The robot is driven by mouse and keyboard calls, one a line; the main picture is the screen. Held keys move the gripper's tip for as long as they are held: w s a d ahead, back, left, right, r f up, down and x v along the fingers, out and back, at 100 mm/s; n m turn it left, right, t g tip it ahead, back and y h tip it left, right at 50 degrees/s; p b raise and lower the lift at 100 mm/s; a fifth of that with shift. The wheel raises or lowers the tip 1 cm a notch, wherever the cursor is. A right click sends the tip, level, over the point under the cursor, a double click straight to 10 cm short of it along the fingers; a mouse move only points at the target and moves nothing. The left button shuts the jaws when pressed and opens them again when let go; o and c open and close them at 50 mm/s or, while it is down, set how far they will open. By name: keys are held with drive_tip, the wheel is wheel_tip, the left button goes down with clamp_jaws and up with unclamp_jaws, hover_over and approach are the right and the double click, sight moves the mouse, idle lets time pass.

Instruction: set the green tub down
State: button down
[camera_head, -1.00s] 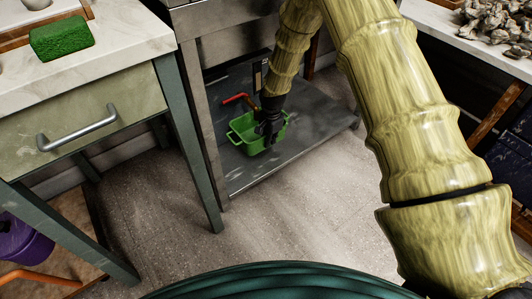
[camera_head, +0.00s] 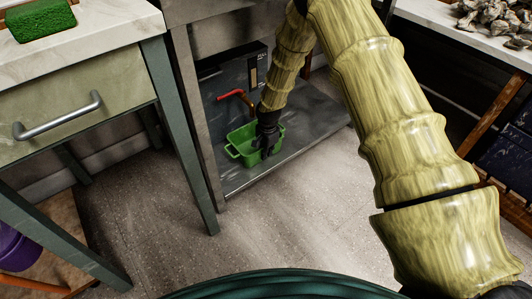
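The green tub (camera_head: 240,148) is a small open box with a handle at its left side, over the lower shelf (camera_head: 310,118) near its front edge. My gripper (camera_head: 267,153) is dark and reaches down at the tub's right part, with its fingers at the wall and rim. The tub has moved together with it, so it appears shut on the tub. The fingertips are small and partly hidden. I cannot tell whether the tub's base touches the shelf or hangs just above it.
A teal table leg (camera_head: 185,140) stands left of the shelf. Shelf space right of the tub is clear. A green sponge-like block (camera_head: 40,20) lies on the left counter.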

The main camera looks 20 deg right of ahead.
drive_tip(key=shift+f, duration=0.1)
drive_tip(key=c, duration=1.6)
unclamp_jaws()
drive_tip(key=shift+c, duration=0.2)
wheel_tip(320, 180, up, 12)
drive_tip(key=p, duration=0.6)
drive_tip(key=shift+s+d+p, duration=0.15)
drive_tip(key=shift+s+p, duration=0.15)
drive_tip(key=shift+s, duration=0.1)
drive_tip(key=s+f+n, duration=0.4)
drive_tip(key=s+f, duration=0.5)
drive_tip(key=s, duration=0.4)
drive_tip(key=s+f+n, duration=0.2)
drive_tip(key=s+n, duration=0.7)
drive_tip(key=s, duration=2.4)
drive_tip(key=shift+s+a+f+n+g, duration=0.25)
drive_tip(key=shift+s+a+n+g, duration=0.05)
drive_tip(key=shift+s+a+g, duration=0.1)
